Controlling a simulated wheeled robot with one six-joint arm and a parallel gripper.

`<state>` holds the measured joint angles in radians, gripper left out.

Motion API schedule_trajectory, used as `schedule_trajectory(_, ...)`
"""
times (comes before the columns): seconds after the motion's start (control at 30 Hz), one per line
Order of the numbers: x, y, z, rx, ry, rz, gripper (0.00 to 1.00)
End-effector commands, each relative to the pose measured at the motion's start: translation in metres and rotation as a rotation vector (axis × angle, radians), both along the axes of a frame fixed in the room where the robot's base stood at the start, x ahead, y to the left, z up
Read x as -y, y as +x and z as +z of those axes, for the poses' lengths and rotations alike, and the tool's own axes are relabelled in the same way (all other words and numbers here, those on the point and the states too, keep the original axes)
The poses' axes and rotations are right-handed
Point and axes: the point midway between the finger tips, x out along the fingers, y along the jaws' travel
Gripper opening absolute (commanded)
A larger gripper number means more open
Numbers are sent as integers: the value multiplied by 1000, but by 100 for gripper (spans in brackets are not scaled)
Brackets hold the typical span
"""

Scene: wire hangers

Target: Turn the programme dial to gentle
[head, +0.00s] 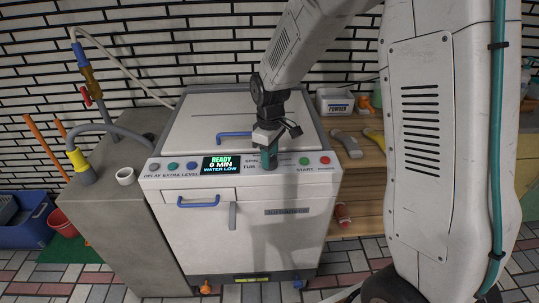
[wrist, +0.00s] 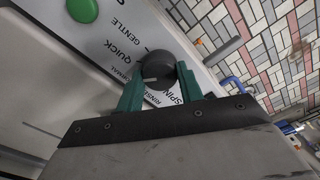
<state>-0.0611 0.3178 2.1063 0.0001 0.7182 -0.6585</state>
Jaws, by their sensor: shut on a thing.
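The washing machine's control panel (head: 222,172) faces me in the head view. My gripper (head: 268,158) reaches down onto it, right of the lit display (head: 222,164), and mostly hides the programme dial there. In the wrist view the dial (wrist: 157,66) is a dark round knob. The green fingers of my gripper (wrist: 159,80) are shut on its two sides. GENTLE (wrist: 110,30), QUICK, NORMAL, RINSE and SPIN are printed around it. A pale pointer mark on the dial faces picture-left, near NORMAL and RINSE; the exact setting is unclear.
A green START button (head: 304,161) and a red button (head: 325,160) sit right of the dial; three small buttons are at the left. The display reads READY, 0 MIN, WATER LOW. A blue lid handle (head: 234,135) is behind. A wooden shelf (head: 365,160) stands at right.

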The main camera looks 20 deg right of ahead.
Motion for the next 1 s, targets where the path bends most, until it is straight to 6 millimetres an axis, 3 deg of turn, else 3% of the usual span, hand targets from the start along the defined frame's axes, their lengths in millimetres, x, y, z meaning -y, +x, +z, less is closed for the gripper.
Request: schedule_trajectory(1.0,0,1,1,4,1,-927,14)
